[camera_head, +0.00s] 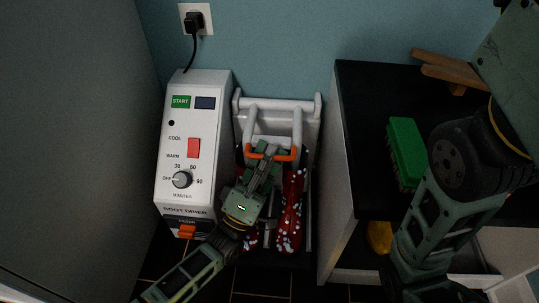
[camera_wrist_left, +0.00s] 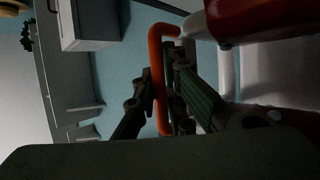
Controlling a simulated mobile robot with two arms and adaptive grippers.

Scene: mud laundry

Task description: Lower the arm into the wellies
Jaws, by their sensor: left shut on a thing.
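The boot dryer (camera_head: 192,140) is a white unit with a dial and a red switch. Beside it, a white tubular arm (camera_head: 297,125) with an orange grip bar (camera_head: 286,156) stands at the rack. My left gripper (camera_head: 264,158) is shut on the orange bar; in the left wrist view the bar (camera_wrist_left: 156,60) passes between the fingers (camera_wrist_left: 168,75). Red wellies with white spots (camera_head: 291,210) stand below the arm, one partly hidden behind my left gripper. Red welly surface (camera_wrist_left: 265,15) also shows in the wrist view. Whether the tubes are inside the wellies I cannot tell.
A dark-topped cabinet (camera_head: 365,100) stands close on the right, with a green brush (camera_head: 406,150) and a wooden item (camera_head: 445,70) on it. A yellow object (camera_head: 379,236) is lower down. A plugged socket (camera_head: 196,19) is on the wall; a grey panel (camera_head: 75,130) bounds the left.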

